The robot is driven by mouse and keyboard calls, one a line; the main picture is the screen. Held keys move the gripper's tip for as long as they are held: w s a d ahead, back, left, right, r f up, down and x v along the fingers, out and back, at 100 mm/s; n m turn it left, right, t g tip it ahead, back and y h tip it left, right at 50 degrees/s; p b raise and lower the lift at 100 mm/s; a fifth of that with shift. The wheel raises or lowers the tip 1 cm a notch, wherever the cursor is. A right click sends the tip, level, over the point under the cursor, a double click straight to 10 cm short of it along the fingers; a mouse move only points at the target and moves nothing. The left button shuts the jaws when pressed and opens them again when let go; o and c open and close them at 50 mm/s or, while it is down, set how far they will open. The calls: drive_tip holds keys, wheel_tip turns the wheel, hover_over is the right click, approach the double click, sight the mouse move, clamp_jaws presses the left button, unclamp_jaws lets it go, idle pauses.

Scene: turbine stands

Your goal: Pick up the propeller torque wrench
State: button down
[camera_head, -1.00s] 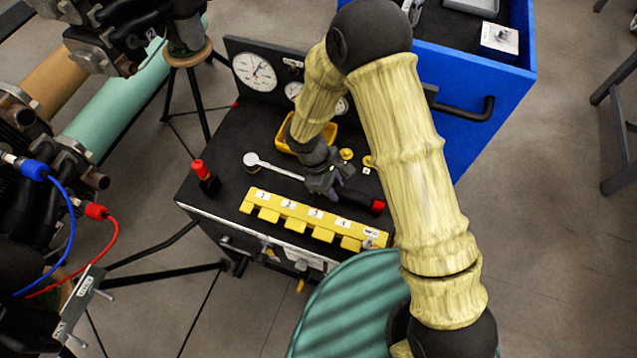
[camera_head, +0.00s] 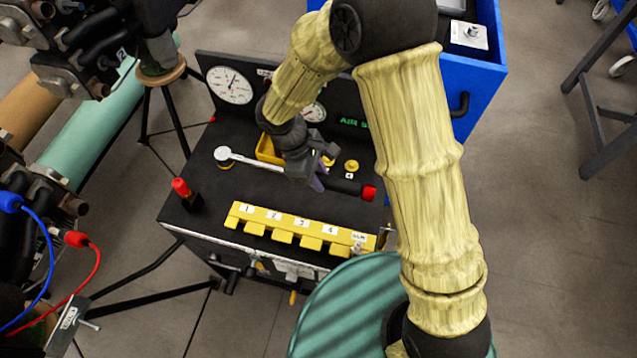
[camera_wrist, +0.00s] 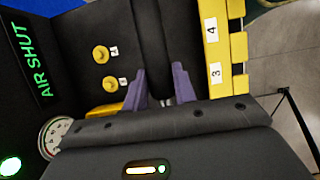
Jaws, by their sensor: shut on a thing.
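The propeller torque wrench (camera_head: 250,162) has a round silver head at the left, a silver shaft and a black handle with a red end at the right. It lies across my gripper (camera_head: 312,182), whose jaws are shut on it near the middle. The wrench appears to be just above the black bench top; I cannot tell the exact gap. In the wrist view the black handle (camera_wrist: 150,40) runs up from between the purple fingertips (camera_wrist: 160,88). The part of the wrench inside the jaws is hidden.
A yellow numbered rack (camera_head: 290,226) lies along the bench's front edge. A red-topped black item (camera_head: 183,190) stands at the left. A yellow tray (camera_head: 268,150) and yellow knobs (camera_head: 351,166) sit behind the wrench. A gauge panel (camera_head: 229,86) and blue cabinet (camera_head: 480,90) stand behind.

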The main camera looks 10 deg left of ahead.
drive_tip(key=shift+r, duration=0.35)
